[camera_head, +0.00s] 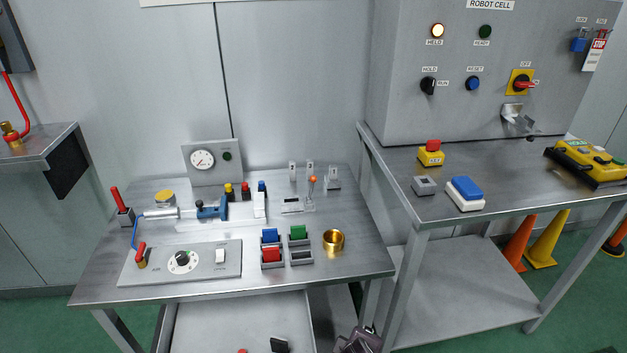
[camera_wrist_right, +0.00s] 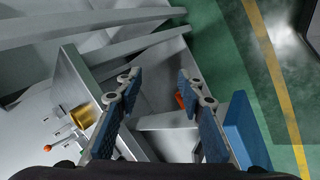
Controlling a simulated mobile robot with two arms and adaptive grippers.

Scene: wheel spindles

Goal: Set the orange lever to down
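The orange lever (camera_head: 313,181) has a small orange ball on a thin stem. It stands up from a small plate at the back right of the left bench, in front of small numbered posts. In the right wrist view its orange ball (camera_wrist_right: 47,148) shows at the lower left. My right gripper (camera_wrist_right: 158,84) is open and empty, its two blue-padded fingers apart, and nothing is between the pads. In the head view part of it (camera_head: 361,341) shows at the bottom edge, below the bench front and well away from the lever. My left gripper is not in view.
A brass cup (camera_head: 333,240) stands near the bench front, between the lever and my right gripper's side. Red, green and blue blocks (camera_head: 271,255) sit in holders to its left. An open drawer (camera_head: 240,325) juts out below. A second bench (camera_head: 480,185) stands at right.

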